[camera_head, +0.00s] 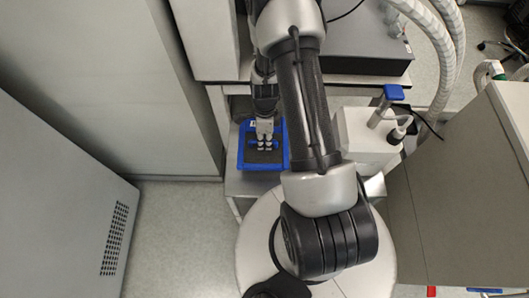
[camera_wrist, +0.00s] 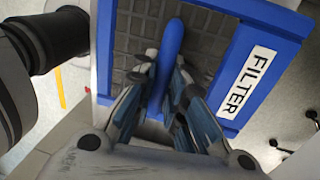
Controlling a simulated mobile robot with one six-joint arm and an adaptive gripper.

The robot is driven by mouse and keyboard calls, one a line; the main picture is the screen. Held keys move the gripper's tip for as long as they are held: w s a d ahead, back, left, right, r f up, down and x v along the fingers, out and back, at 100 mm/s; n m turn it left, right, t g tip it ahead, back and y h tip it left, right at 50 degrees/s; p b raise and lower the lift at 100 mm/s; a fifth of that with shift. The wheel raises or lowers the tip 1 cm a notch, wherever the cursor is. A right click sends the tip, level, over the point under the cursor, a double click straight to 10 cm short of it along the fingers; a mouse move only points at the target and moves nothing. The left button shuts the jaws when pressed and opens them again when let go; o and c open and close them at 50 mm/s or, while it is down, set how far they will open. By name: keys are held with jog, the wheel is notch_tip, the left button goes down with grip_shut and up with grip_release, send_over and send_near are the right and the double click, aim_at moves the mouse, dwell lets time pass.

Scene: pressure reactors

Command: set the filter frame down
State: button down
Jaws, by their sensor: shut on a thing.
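The filter frame is a blue frame around a dark grey grid, with a white label reading FILTER. It shows in the wrist view (camera_wrist: 232,60) and in the head view (camera_head: 281,160) below the arm. My gripper (camera_wrist: 165,75) is shut on the frame's blue handle bar, which runs between the two fingers. In the head view my gripper (camera_head: 264,145) is over the middle of the frame. The frame appears over a light grey shelf; I cannot tell whether it touches it. The frame's underside is hidden.
A light grey shelf (camera_head: 238,187) lies under the frame. A white box with a blue-topped fitting (camera_head: 368,140) stands to the right. A tall cabinet (camera_head: 110,75) stands to the left, and a dark-topped unit (camera_head: 365,45) is behind. Open floor (camera_head: 178,235) shows at the lower left.

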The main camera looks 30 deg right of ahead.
aim_at(265, 150)
notch_tip(265, 150, down, 7)
jog(key=shift+f+b, duration=0.1)
jog(key=shift+b, duration=0.9)
jog(key=c, duration=1.6)
grip_release()
jog(key=shift+c, duration=0.2)
